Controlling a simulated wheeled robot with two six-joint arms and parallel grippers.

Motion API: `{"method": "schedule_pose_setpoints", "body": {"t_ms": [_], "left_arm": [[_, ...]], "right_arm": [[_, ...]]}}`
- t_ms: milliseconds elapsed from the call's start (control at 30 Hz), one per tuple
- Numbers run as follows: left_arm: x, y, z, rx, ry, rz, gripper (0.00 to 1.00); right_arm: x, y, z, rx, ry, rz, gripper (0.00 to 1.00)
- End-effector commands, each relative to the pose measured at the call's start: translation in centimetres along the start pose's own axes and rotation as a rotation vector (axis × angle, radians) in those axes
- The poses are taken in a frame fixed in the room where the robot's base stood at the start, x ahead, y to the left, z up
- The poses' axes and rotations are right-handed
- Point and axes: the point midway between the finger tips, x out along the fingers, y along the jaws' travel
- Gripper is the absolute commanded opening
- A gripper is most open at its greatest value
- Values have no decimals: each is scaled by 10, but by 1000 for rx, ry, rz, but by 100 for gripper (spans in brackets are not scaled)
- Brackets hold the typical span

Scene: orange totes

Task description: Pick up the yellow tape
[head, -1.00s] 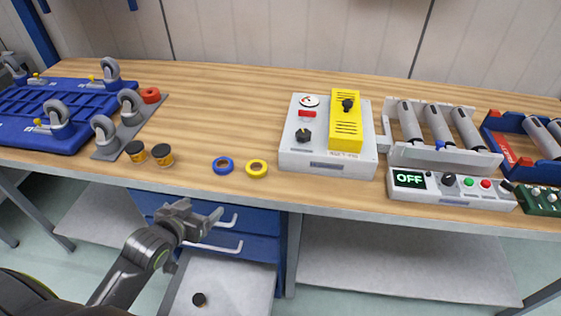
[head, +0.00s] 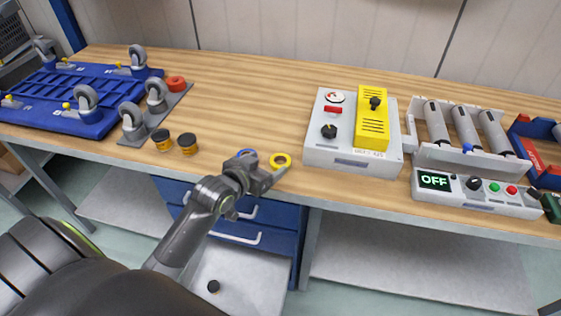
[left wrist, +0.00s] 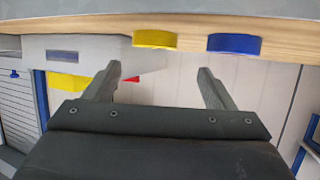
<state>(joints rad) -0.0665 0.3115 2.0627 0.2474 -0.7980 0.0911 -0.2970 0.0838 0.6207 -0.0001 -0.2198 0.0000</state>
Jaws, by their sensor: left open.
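The yellow tape (head: 288,161) lies flat near the front edge of the workbench. It also shows in the left wrist view (left wrist: 155,39), at the top. The blue tape (head: 246,152) lies just left of it, partly hidden behind my left gripper (head: 270,172); it also shows in the left wrist view (left wrist: 234,44). My left gripper is at the bench's front edge, close to the yellow tape. In the left wrist view its two fingers (left wrist: 159,75) are spread with nothing between them. My right gripper is not in view.
A grey box with a yellow block (head: 372,129) stands right of the tapes. Two dark-topped small jars (head: 188,145) stand to the left. An open drawer (head: 240,275) holds a small dark item below the bench (head: 240,70). The bench behind the tapes is clear.

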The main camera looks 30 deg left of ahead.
Motion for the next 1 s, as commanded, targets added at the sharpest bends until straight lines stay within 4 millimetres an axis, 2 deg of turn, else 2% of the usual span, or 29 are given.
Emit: {"method": "schedule_pose_setpoints", "body": {"t_ms": [267,600,967,1000], "left_arm": [[17,2,1,-2,0,1,77],[56,8,6,-2,0,0,77],[63,8,7,0,0,0,77],[63,8,7,0,0,0,72]], "right_arm": [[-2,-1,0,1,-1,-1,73],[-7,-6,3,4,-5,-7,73],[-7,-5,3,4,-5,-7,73],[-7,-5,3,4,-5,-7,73]]}}
